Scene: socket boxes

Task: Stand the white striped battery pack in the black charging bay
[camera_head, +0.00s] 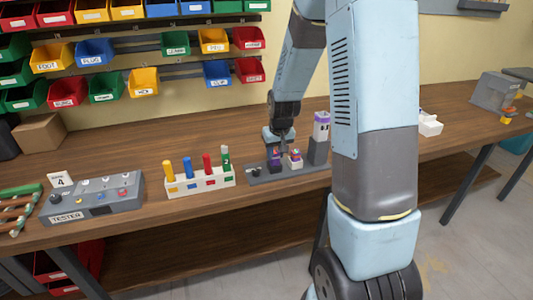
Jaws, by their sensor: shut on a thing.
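My gripper (283,149) points down over the grey charging station (262,179) on the bench. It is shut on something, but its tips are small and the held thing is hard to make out. A dark holder with a purple part (275,160) is just below and left of the fingers. A small white holder with red and purple on top (295,160) is just right of them. A white block with purple marks (321,125) stands upright at the tall grey right end of the station. I cannot tell for sure which is the striped pack.
Left of the station is a white rack (200,186) with several coloured cylinders, then a grey tester box (92,203). Coloured bins hang on the wall behind. A white item (429,124) lies right of my arm, which hides part of the bench. Bench behind the rack is clear.

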